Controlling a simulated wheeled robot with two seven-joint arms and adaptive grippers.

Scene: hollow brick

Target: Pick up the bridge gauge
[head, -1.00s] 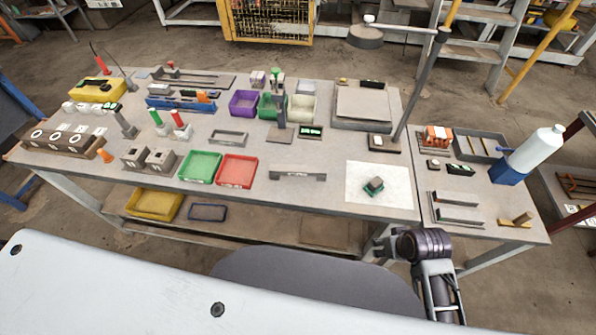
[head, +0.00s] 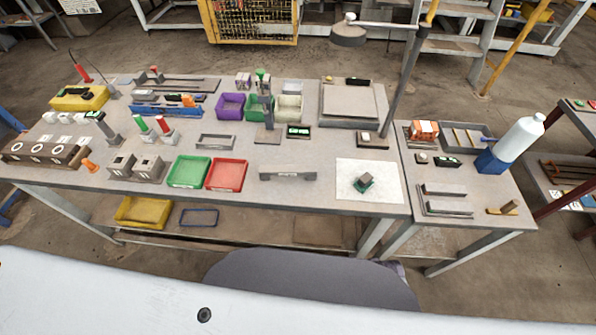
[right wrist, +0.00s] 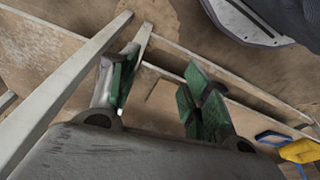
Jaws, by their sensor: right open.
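The bridge gauge (head: 288,176) appears to be the grey, low bridge-shaped bar with a small label near the table's front edge. It lies between the red tray (head: 226,175) and a white sheet (head: 350,190). My right gripper (right wrist: 158,92) shows in the right wrist view, with its green-padded fingers apart and nothing between them. That view shows the floor and table frame below, not the gauge. My right gripper is not visible in the head view. My left gripper is in neither view.
A green tray (head: 188,171) and a grey rectangular frame (head: 215,141) stand left of the gauge. A lamp post (head: 405,90) rises behind at the right. A white and blue bottle (head: 515,145) stands far right.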

